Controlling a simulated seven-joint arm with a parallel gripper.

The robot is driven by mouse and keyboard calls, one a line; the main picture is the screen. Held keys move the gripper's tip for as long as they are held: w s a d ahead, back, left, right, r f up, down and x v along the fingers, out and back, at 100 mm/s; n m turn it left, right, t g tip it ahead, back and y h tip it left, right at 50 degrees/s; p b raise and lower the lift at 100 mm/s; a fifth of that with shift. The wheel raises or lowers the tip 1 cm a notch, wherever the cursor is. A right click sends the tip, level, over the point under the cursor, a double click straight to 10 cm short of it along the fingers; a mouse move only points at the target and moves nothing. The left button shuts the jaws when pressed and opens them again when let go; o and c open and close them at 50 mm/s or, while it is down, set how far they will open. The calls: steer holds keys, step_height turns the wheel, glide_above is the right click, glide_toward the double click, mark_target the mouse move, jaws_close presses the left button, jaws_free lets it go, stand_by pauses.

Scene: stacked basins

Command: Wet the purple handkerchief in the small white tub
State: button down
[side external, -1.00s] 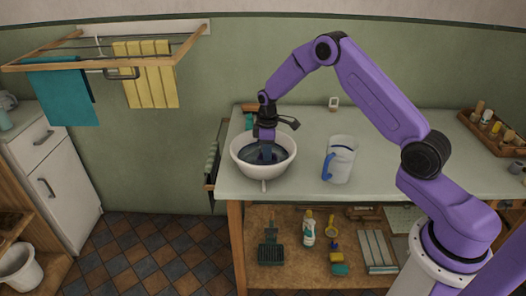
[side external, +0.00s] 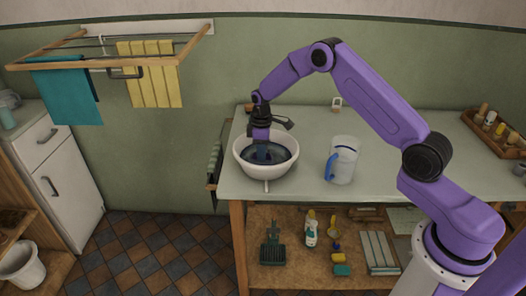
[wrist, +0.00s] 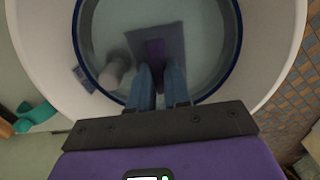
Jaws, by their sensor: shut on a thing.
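The white tub (side external: 240,158) stands at the left end of the counter. In the wrist view its wide white rim (wrist: 45,50) surrounds a blue-rimmed basin (wrist: 78,30) with pale, watery contents. My gripper (wrist: 158,74) points down into the basin, its two blue fingers close together. It is shut on the purple handkerchief (wrist: 155,50), which shows as a dark purple strip at the fingertips with a greyer, spread part beyond. In the side view my gripper (side external: 262,150) reaches inside the tub, and the handkerchief cannot be clearly told from the dark inside.
A clear jug (side external: 344,160) with a blue handle stands right of the tub. A wooden tray of bottles (side external: 492,125) is at the far right. A drying rack (side external: 195,48) with teal and yellow cloths hangs at left. A blurred grey object (wrist: 116,72) shows inside the basin.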

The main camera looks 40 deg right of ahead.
steer(key=shift+s, duration=0.1)
steer(key=shift+s+d, duration=1)
steer(key=shift+w+a, duration=0.5)
steer(key=shift+w, duration=0.05)
step_height(320, 180, up, 10)
stand_by(0.8)
